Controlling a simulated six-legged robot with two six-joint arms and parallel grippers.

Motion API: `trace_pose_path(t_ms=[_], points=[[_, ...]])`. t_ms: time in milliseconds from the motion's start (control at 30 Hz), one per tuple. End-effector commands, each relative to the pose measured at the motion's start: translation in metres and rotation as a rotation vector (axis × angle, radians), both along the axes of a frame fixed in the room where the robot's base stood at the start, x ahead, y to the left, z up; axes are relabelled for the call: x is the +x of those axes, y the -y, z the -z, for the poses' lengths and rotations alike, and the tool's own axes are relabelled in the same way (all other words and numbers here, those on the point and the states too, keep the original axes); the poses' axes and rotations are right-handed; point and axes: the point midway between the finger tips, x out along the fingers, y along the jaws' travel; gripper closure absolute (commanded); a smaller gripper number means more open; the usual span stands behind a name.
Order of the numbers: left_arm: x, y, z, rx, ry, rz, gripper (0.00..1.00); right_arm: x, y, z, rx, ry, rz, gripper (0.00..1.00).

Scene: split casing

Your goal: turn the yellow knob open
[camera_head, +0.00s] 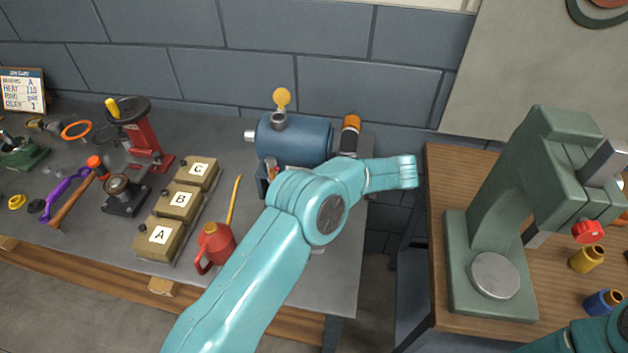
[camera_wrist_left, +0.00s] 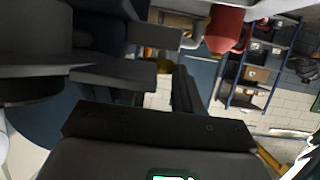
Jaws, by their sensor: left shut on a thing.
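A yellow round knob (camera_head: 282,97) stands on a grey stem on top of a blue cylindrical tank (camera_head: 302,137) at the back of the grey bench. No fingers touch this yellow piece in the head view. My left arm reaches in front of the tank and covers its lower front; its gripper is hidden there. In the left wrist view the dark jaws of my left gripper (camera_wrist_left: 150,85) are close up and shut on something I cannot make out. My right gripper is out of view.
A red can (camera_head: 216,244) with a long yellow spout stands close to my left arm. Blocks marked A, B and C (camera_head: 198,170) are left of it. A green press (camera_head: 457,262) stands on the wooden table at right. A gap separates the two tables.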

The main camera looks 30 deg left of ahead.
Motion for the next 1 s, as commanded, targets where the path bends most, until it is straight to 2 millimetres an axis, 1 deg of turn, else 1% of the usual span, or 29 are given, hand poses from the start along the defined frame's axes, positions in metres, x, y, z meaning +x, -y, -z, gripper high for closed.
trace_pose_path(t_ms=[333,367,400,433,1000], points=[[-0.0001,-0.0024,-0.0014,0.005,0.001,-0.005,0.97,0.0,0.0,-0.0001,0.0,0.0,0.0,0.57],[-0.0001,-0.0024,-0.0014,0.005,0.001,-0.005,0.57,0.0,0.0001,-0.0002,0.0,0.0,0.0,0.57],[0.0,-0.0023,-0.0013,0.004,0.001,-0.005,0.44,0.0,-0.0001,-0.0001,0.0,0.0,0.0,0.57],[0.0,-0.0022,-0.0014,0.004,0.002,-0.004,0.41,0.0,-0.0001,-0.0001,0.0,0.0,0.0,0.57],[0.0015,-0.0015,-0.0019,0.003,0.007,0.0,0.41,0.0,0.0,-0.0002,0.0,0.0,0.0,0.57]])
